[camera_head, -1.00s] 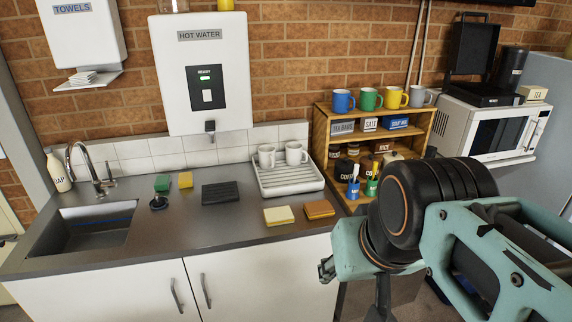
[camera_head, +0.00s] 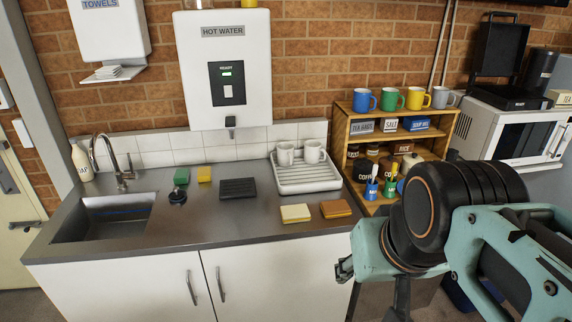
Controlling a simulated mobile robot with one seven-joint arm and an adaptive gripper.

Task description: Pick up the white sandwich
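A pale sandwich with white bread and a yellowish edge (camera_head: 295,213) lies on the grey counter near its front edge. A brown sandwich (camera_head: 335,208) lies just to its right, a small gap apart. My arm fills the lower right of the view. My gripper (camera_head: 345,270) shows only in part at the arm's left side, in front of the counter's right end and below the sandwiches in the picture. It is apart from both. Its fingertips are mostly hidden, so I cannot tell whether it is open.
Behind the sandwiches, a white drying rack (camera_head: 305,185) holds two white mugs. A black mat (camera_head: 238,188), sponges (camera_head: 181,176) and a sink (camera_head: 105,220) are to the left. A wooden shelf (camera_head: 400,136) with mugs and jars stands right. The counter's front left is clear.

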